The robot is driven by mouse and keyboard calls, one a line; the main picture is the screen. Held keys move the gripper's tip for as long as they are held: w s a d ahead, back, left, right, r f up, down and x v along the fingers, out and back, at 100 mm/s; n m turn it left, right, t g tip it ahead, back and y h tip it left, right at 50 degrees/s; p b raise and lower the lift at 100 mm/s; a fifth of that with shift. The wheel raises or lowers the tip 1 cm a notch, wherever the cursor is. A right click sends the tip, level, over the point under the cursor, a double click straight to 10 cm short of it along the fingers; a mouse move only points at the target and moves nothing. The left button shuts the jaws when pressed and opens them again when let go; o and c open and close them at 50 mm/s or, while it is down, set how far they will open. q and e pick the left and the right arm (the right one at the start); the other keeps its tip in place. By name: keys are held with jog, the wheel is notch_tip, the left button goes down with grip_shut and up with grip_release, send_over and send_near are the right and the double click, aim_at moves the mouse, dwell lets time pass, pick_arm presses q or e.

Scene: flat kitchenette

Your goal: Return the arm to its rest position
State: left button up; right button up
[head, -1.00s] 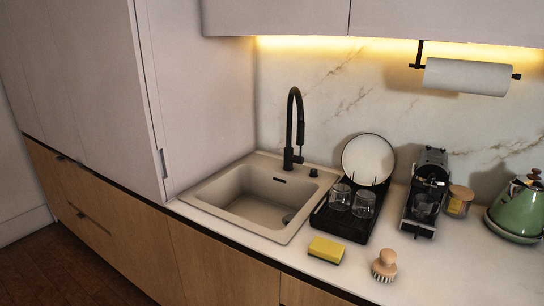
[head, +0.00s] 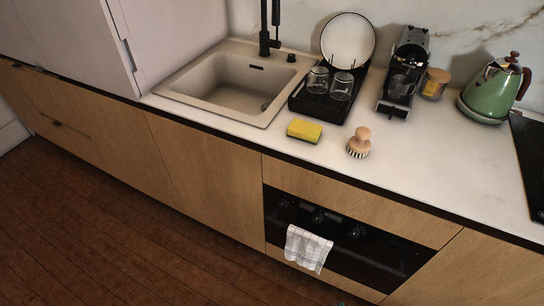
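Neither of my arms and neither gripper shows in the head view, so I cannot see their pose or whether they hold anything. The view looks down on a kitchen counter (head: 430,150) and the wooden floor in front of it.
On the counter are a sink (head: 235,85), a dish rack (head: 322,105) with a plate (head: 347,40) and glasses, a yellow sponge (head: 304,130), a brush (head: 359,143), a coffee machine (head: 404,72), a jar (head: 435,83) and a green kettle (head: 490,92). A towel (head: 307,248) hangs on the oven (head: 345,236). The floor (head: 120,230) is clear.

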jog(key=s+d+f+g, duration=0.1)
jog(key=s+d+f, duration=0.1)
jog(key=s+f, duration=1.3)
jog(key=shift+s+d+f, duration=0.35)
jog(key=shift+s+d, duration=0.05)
